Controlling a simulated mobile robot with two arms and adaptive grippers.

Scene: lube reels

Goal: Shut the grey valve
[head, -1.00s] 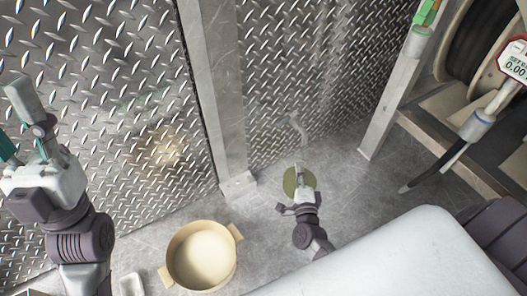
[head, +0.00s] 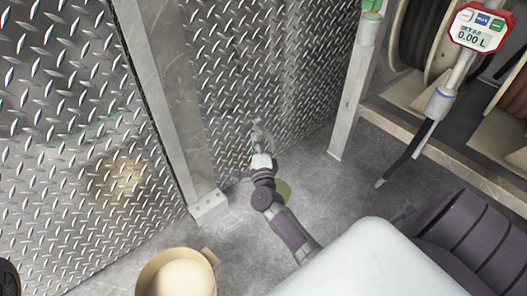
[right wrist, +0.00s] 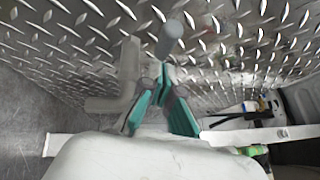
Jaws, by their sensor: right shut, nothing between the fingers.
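The grey valve (head: 262,134) is on the diamond-plate wall, low down and partly covered by my right gripper in the head view. In the right wrist view a grey bent piece of the valve (right wrist: 127,75) stands left of the fingers, and a rounded grey rod rises just beyond the fingertips. My right gripper (head: 262,155) is right at the valve; its teal fingers (right wrist: 162,85) are shut with nothing between them. I cannot tell whether they touch the valve. My left gripper is out of the head view.
A beige pot (head: 152,270) stands on the floor at the bottom. A metal post (head: 165,90) stands left of the valve. Hose reels (head: 425,35) and a meter nozzle (head: 482,28) are at upper right.

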